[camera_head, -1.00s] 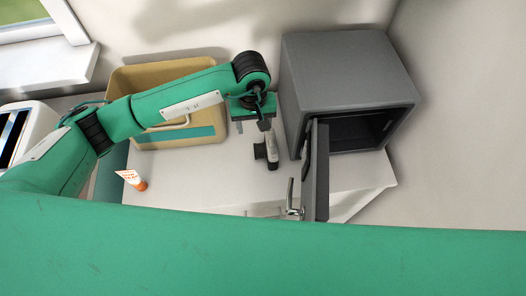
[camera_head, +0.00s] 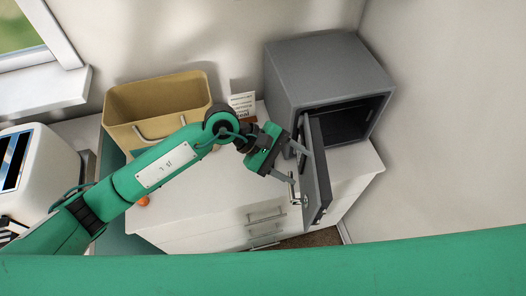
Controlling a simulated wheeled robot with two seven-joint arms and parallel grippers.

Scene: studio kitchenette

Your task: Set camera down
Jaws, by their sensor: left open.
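My left gripper (camera_head: 300,166) is open, with nothing visible between its fingers. Its fingertips are close to the inner edge of the safe's open door (camera_head: 317,172), above the door handle (camera_head: 292,188). I cannot tell whether they touch the door. I do not see the camera now; my left wrist and gripper cover part of the white counter (camera_head: 215,200) where a small dark-grey object stood earlier. My right gripper is not in view.
The grey safe (camera_head: 325,75) stands at the counter's right end, its door swung out towards me. A tan bin (camera_head: 160,103) and a white printed card (camera_head: 242,103) are at the back. An orange item (camera_head: 143,201) is partly hidden by my arm. The front-middle counter is clear.

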